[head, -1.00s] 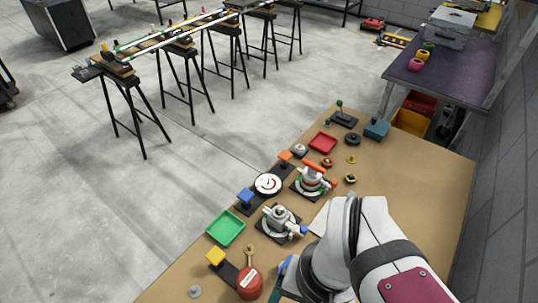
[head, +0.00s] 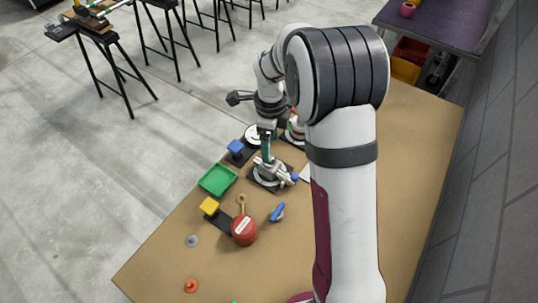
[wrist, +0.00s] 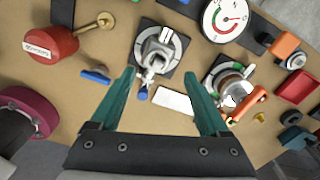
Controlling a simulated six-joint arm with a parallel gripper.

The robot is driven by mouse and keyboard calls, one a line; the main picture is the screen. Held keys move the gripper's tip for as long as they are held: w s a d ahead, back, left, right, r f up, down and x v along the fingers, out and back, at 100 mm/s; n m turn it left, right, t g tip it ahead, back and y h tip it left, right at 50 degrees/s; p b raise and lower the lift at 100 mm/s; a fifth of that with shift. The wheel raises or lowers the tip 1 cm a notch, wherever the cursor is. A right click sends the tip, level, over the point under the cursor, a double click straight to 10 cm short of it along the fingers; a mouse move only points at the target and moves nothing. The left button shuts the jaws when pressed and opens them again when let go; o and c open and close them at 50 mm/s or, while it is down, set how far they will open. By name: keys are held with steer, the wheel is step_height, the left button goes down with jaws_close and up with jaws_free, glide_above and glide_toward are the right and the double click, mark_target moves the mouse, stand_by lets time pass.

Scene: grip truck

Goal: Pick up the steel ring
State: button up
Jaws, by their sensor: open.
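A small grey ring (head: 192,240), which looks like the steel ring, lies flat on the brown bench near its left edge in the head view. It is left of the red canister (head: 244,230). I do not see it in the wrist view. My gripper (head: 266,150) is above the bench by the silver valve (head: 270,173), up and to the right of the ring and well apart from it. In the wrist view my gripper (wrist: 160,76) has its teal fingers wide apart with nothing held; the silver valve (wrist: 158,52) shows beyond the tips.
An orange ring (head: 191,285) lies nearer the front. In the wrist view a gauge (wrist: 226,16) and an orange-handled valve (wrist: 247,104) stand right of the silver valve.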

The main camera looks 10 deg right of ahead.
steer(key=f, duration=0.5)
steer(key=shift+s+a+f, duration=0.1)
steer(key=shift+s+f, duration=0.1)
steer(key=shift+f, duration=0.1)
jaws_close()
